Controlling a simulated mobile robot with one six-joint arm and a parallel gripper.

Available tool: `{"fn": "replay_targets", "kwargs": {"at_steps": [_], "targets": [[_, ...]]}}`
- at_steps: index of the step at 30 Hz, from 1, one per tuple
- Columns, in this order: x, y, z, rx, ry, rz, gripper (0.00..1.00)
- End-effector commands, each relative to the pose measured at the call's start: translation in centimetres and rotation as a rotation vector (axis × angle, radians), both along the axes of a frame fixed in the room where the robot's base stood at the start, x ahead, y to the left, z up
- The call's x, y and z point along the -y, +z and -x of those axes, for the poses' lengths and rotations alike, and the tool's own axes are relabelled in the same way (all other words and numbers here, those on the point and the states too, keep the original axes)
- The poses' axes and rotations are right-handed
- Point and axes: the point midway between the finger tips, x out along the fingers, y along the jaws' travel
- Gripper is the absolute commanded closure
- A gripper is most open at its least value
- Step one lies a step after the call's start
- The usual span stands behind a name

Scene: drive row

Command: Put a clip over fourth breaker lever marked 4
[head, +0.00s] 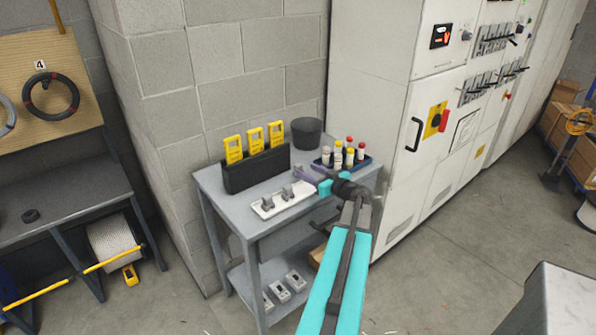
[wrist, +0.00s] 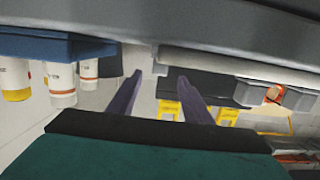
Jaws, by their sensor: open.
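My gripper (head: 309,179), with purple fingers, is over the grey table, at the right end of a white tray (head: 270,212). In the wrist view the gripper (wrist: 160,78) is open, with nothing clearly held between its fingers. Small grey pieces that look like clips stand on the white tray, one at the left (head: 267,203) and one nearer the gripper (head: 287,192). Rows of breaker levers show on the grey cabinet, an upper row (head: 495,41) and a lower row (head: 490,85). Their numbers are too small to read, so I cannot tell which is lever 4.
A black box (head: 255,169) with yellow devices stands behind the white tray. A black pot (head: 306,132) and a dark blue tray (head: 366,166) of small bottles are also on the table (head: 222,191). Grey floor (head: 440,270) lies open before the cabinet.

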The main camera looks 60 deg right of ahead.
Motion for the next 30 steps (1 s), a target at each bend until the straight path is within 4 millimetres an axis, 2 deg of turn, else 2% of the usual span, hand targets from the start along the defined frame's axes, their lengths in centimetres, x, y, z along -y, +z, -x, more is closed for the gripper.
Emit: {"fn": "replay_targets", "kwargs": {"at_steps": [5,18,30], "targets": [[0.3,-0.1,-0.7,-0.001,0.002,-0.002,0.55],[1.6,-1.1,-4.4,-0.001,0.002,-0.001,0.55],[1.5,-1.3,-4.9,0.000,0.002,0.000,0.55]]}}
